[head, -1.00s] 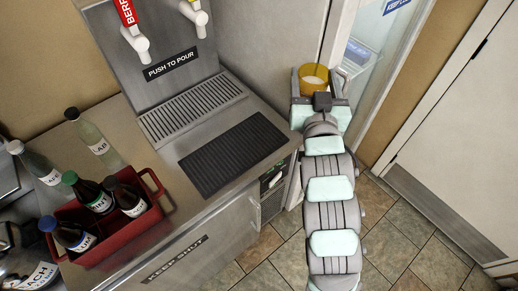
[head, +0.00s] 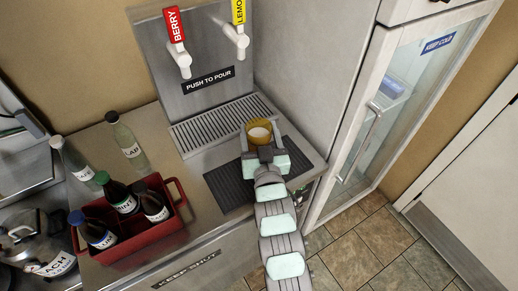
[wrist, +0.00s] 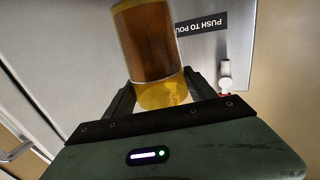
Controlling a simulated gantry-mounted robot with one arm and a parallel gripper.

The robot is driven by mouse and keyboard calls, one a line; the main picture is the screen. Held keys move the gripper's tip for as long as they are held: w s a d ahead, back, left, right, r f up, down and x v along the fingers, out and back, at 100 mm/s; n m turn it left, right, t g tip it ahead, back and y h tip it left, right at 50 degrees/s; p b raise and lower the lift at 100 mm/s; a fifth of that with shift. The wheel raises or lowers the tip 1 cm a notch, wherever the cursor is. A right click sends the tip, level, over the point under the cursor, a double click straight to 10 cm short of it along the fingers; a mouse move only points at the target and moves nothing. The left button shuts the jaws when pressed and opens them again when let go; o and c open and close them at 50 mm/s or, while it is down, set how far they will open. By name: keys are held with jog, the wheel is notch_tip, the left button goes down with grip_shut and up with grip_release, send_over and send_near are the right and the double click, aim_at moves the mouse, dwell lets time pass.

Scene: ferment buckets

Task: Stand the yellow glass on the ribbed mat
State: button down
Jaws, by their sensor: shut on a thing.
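The yellow glass (head: 260,131) is upright in my gripper (head: 262,146), over the back part of the ribbed mat in the head view. It also shows in the wrist view (wrist: 150,45), between the two fingers of my gripper (wrist: 165,95), with darker amber and lighter yellow bands. My gripper is shut on the glass. The black ribbed mat (head: 228,187) lies on the steel counter in front of the drip grille. My arm hides part of the mat. I cannot tell whether the glass touches the mat.
The drip grille (head: 220,125) and the tap panel (head: 205,60) with red and yellow handles stand behind the mat. A red caddy (head: 150,235) with several bottles is at left. A clear bottle (head: 126,138) stands behind it. A glass-door fridge (head: 375,115) is at right.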

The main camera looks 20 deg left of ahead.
notch_tip(320, 180, down, 8)
jog(key=shift+f+p, duration=0.25)
jog(key=shift+p, duration=0.55)
jog(key=shift+f+b, duration=0.35)
jog(key=shift+c, duration=1.4)
grip_release()
jog(key=shift+r, duration=0.15)
